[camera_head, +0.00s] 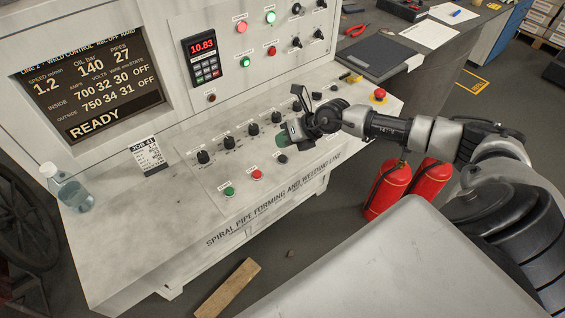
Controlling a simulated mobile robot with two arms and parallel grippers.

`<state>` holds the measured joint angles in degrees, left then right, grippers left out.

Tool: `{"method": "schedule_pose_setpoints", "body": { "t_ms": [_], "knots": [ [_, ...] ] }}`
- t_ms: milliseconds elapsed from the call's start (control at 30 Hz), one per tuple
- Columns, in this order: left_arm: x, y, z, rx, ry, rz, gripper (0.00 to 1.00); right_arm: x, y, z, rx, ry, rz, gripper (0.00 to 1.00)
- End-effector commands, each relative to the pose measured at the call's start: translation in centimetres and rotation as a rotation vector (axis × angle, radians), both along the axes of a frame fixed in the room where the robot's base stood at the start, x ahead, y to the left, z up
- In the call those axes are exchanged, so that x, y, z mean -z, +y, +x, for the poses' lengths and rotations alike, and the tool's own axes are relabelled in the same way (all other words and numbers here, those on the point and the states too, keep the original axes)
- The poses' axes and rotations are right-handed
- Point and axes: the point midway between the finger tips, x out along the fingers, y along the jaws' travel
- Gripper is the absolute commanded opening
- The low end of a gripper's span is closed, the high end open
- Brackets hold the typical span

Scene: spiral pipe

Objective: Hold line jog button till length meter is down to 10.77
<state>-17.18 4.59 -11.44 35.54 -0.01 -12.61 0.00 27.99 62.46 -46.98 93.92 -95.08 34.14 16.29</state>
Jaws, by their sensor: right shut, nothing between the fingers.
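The length meter (202,57) is a small black unit with a keypad, set in the upright panel. Its red digits read 10.83. My right gripper (288,136) is shut and empty, at the right part of the sloped console. A green button (282,140) shows partly at its fingertips. Whether the fingertips press it or only hover over it I cannot tell. Which button is the line jog button I cannot read, as the labels are too small. My left gripper is not in view.
The console (130,245) carries a row of black knobs (253,129), a green button (229,191), a red button (257,174) and a red emergency stop (379,94). A bottle (76,195) and job card (148,154) stand at left. Fire extinguishers (388,187) stand below my right arm.

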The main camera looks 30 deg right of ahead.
Motion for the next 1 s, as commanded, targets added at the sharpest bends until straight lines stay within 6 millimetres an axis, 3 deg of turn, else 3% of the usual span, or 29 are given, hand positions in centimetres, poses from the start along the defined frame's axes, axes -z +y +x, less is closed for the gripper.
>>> {"method": "schedule_pose_setpoints", "body": {
  "t_ms": [33, 200, 1000],
  "knots": [
    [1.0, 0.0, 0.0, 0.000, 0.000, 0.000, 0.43, 1.2, 0.0, 0.0, 0.000, 0.000, 0.000, 0.00],
    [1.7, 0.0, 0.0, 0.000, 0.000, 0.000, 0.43, 2.5, 0.0, 0.0, -0.001, -0.002, 0.000, 0.00],
    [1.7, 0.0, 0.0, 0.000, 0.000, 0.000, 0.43, 2.6, 0.0, 0.0, -0.001, 0.000, -0.001, 0.00]
  ]
}}
